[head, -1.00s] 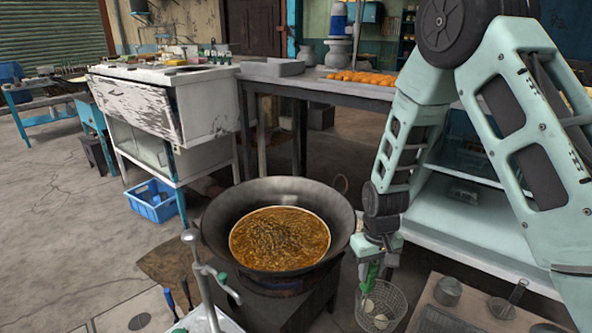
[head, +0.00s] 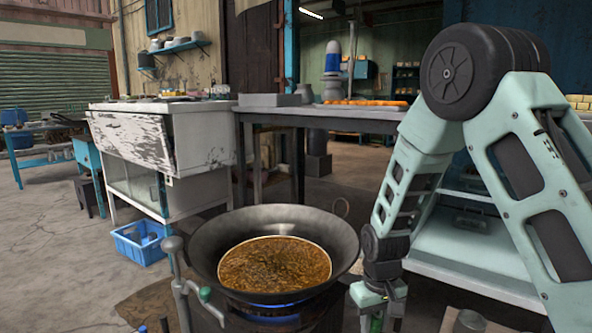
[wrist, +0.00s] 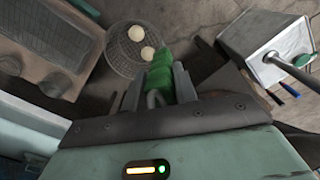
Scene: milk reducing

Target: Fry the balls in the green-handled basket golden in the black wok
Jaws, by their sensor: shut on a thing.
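The black wok (head: 343,255) sits on a burner in the middle of the head view, holding bubbling brown oil (head: 275,266). No balls show in the oil. My gripper (head: 379,312) is at the bottom edge, right of the wok and apart from it. It is shut on the green handle (wrist: 160,72) of the wire basket, which shows in the wrist view. The round mesh basket (wrist: 118,55) holds two visible pale balls (wrist: 137,33). The basket itself is below the head view, so its height is unclear there.
A blue flame (head: 272,306) shows under the wok. A metal stand with a valve (head: 178,285) rises at the wok's front left. A table (head: 300,115) with orange items stands behind, beside a worn white cabinet (head: 165,135). A blue crate (head: 135,243) lies on the floor.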

